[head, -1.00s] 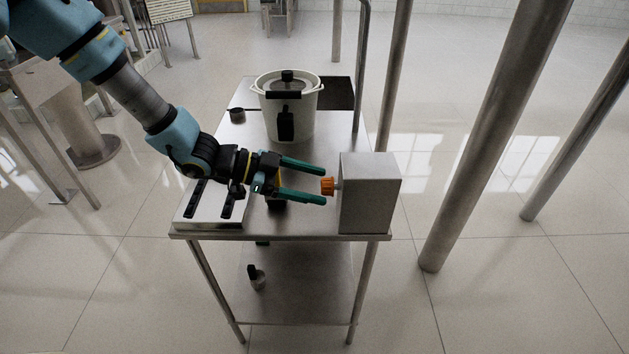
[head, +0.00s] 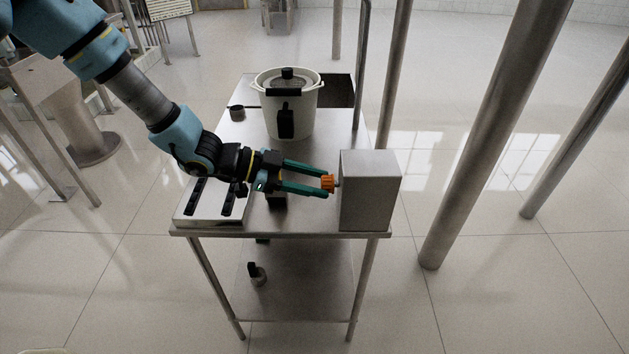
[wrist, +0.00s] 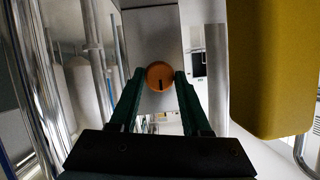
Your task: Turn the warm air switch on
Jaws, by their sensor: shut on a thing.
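An orange knob (head: 328,183) sticks out from the left face of a grey metal box (head: 370,190) on the table's right side. I take this knob to be the warm air switch. My gripper (head: 326,182) reaches in from the left with its green fingers closed on the knob's sides. In the wrist view the knob (wrist: 160,76) sits between the tips of my gripper (wrist: 160,80), with a dark mark on its lower face. The box face (wrist: 150,45) shows behind it.
A white pot with a lid (head: 288,105) stands at the back of the metal table (head: 300,215). A white panel with black strips (head: 210,205) lies at the front left. A thin metal pole (head: 362,70) rises at the back right. A small item stands on the lower shelf (head: 310,290).

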